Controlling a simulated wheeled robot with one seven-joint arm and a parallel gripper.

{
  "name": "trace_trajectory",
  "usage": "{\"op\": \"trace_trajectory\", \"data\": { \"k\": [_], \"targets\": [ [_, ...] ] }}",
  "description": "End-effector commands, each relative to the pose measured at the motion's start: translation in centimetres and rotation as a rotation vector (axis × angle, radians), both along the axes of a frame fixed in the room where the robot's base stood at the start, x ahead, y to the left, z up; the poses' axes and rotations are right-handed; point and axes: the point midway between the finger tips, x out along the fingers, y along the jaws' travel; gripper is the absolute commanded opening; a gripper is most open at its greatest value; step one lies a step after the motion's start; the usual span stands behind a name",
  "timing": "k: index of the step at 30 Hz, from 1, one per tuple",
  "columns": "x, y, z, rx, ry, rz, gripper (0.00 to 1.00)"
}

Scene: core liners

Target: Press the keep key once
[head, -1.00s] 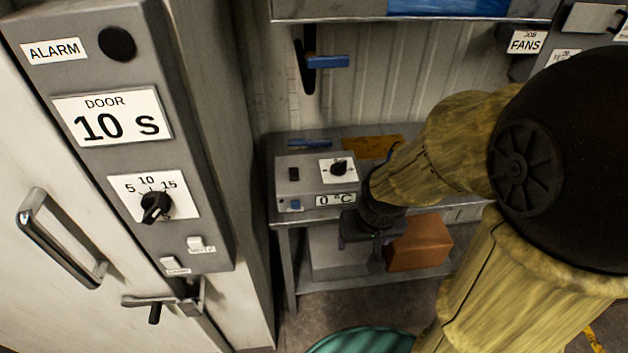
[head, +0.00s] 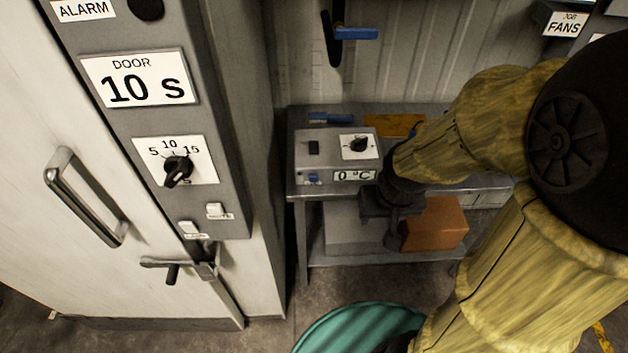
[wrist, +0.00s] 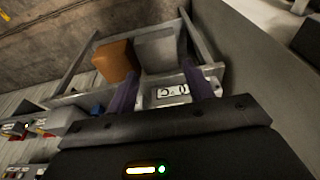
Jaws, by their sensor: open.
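No key in view has a label I can read as keep. On the door panel (head: 222,130), two small white keys, an upper one (head: 214,209) and a lower one (head: 188,227), sit below the dial (head: 176,168). A grey control box (head: 312,168) on the bench has a black switch, a small blue key (head: 312,178), a knob (head: 359,144) and a "0 °C" display (head: 354,175). My gripper (head: 393,238) is open and empty, pointing down before the bench, right of the panel.
The metal bench (head: 300,205) has a lower shelf with an orange-brown box (head: 436,222) and a grey one. The white door has a bar handle (head: 85,197) and a latch (head: 180,268) jutting out. A teal round object (head: 355,325) stands on the floor in front.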

Motion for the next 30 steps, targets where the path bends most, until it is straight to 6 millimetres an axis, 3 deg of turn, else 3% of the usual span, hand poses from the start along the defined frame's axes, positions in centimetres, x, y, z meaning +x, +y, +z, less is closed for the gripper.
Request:
{"op": "trace_trajectory", "data": {
  "k": [1,6,8,30],
  "targets": [
    [0.0,0.0,0.0,0.0,0.0,0.0,0.41],
    [0.0,0.0,0.0,0.0,0.0,0.0,0.08],
    [0.0,0.0,0.0,0.0,0.0,0.0,0.0],
    [0.0,0.0,0.0,0.0,0.0,0.0,0.0]
  ]
}}
